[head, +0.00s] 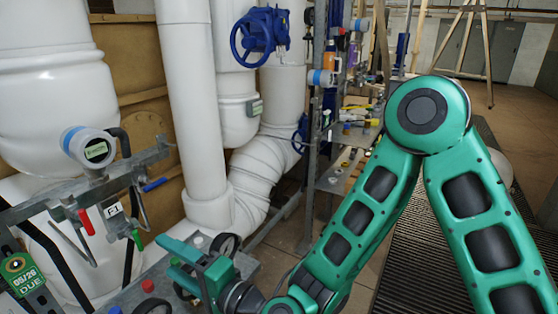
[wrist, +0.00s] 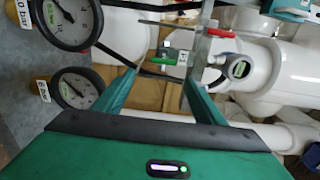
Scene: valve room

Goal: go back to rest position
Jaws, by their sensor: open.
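My gripper (head: 172,262) is low in the head view, left of centre, over a grey metal surface at the foot of the white pipes. Its two fingers point left and stand apart with nothing visible between them. In the wrist view my gripper (wrist: 160,76) also shows spread, empty fingers. Beyond them are a green-handled valve (wrist: 186,61) and a red handle (wrist: 220,33). My green arm is bent, with its elbow high at the right of the head view.
A manifold with a digital gauge (head: 92,147), red lever (head: 86,221) and blue lever (head: 155,184) stands left of my gripper. Dial gauges (wrist: 75,90) are close at left in the wrist view. A cluttered shelf (head: 345,180) stands behind. Open floor (head: 520,120) lies at back right.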

